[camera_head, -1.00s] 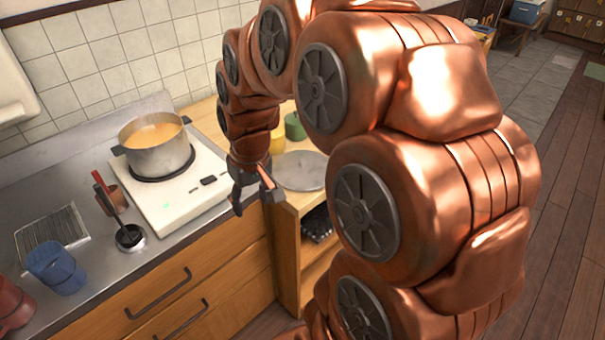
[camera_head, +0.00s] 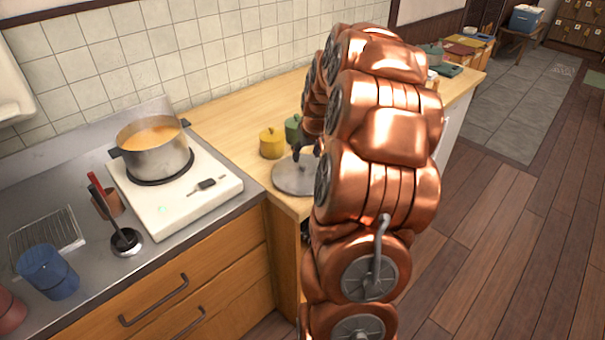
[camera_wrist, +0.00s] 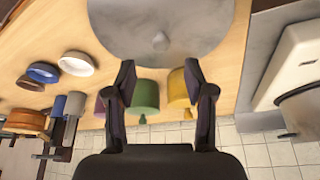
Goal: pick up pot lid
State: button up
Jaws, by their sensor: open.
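The pot lid (camera_head: 290,179), a round grey metal disc, lies on the wooden counter just right of the stove. In the wrist view the lid (camera_wrist: 205,25) fills the top middle, cut off by the frame edge, with its small round knob (camera_wrist: 160,42) showing. My gripper (camera_wrist: 160,76) is open and empty, its two fingers apart with the knob roughly centred beyond their tips. In the head view my arm covers the lid's right side and most of the gripper; only a dark part shows above the lid.
A pot of orange soup (camera_head: 153,160) sits on the white stove (camera_head: 215,190) at left. Bowls (camera_wrist: 76,64) and cups stand elsewhere on the counter (camera_head: 235,120).

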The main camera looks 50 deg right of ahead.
aim_at(304, 165)
jog(key=shift+p+x, duration=1.15)
jog(key=shift+x, duration=1.7)
jog(key=shift+s+a, duration=0.1)
jog(key=shift+s, duration=0.05)
grip_shut()
